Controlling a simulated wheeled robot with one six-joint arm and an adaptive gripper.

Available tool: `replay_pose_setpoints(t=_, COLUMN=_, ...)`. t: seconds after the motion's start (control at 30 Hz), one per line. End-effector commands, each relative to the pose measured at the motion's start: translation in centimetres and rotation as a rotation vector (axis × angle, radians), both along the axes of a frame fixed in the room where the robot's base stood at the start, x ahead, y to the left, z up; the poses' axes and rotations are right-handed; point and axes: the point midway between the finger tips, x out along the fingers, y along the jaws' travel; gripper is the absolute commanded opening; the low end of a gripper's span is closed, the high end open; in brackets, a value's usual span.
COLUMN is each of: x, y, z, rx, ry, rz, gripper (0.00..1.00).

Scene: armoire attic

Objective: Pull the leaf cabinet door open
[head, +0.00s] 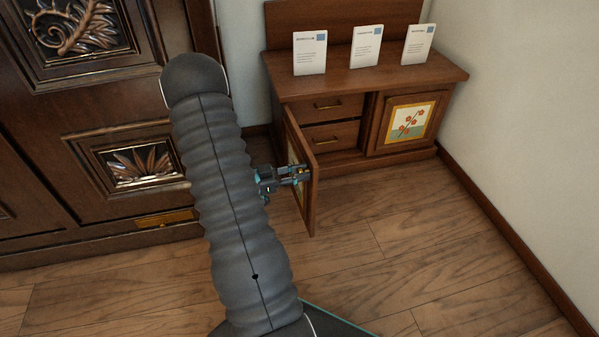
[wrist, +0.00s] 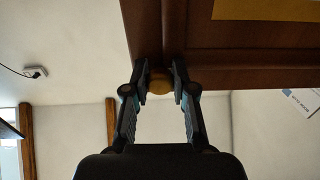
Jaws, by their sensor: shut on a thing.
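The low wooden cabinet (head: 370,85) stands against the wall in the head view. Its left door (head: 313,180) is swung wide out toward me, seen almost edge-on, and the front panel is mostly hidden from the head camera. My gripper (head: 303,174) is at that door's front face in the head view. In the wrist view my gripper (wrist: 160,82) is shut on a round brass-coloured knob (wrist: 159,83) near the edge of the door (wrist: 260,40). A strip of yellow picture border shows on that door, but its motif cannot be seen.
The right door (head: 409,120) is shut and bears a red flower picture. Two drawers (head: 334,107) are shut behind the open door. Several white cards (head: 366,46) stand on the cabinet top. A large carved armoire (head: 100,130) stands at left. The floor (head: 400,240) at right is clear.

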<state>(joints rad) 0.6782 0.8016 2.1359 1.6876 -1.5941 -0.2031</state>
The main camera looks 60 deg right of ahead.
Motion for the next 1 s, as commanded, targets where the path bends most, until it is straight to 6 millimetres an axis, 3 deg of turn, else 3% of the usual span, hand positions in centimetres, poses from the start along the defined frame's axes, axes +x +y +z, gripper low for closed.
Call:
replay_pose_setpoints(t=0.17, x=0.1, y=0.0, z=0.1, rx=-0.004, ry=0.001, rz=0.003, gripper=0.00)
replay_pose_setpoints(t=0.2, x=0.1, y=0.0, z=0.1, rx=-0.004, ry=0.001, rz=0.003, gripper=0.33)
replay_pose_setpoints(t=0.3, x=0.1, y=0.0, z=0.1, rx=-0.003, ry=0.000, rz=0.003, gripper=0.51)
replay_pose_setpoints(t=0.67, x=0.4, y=0.2, z=0.0, rx=-0.001, ry=0.000, rz=0.004, gripper=0.51)
replay_pose_setpoints(t=1.0, x=4.5, y=4.2, z=0.0, rx=-0.002, ry=-0.001, rz=0.008, gripper=0.51)
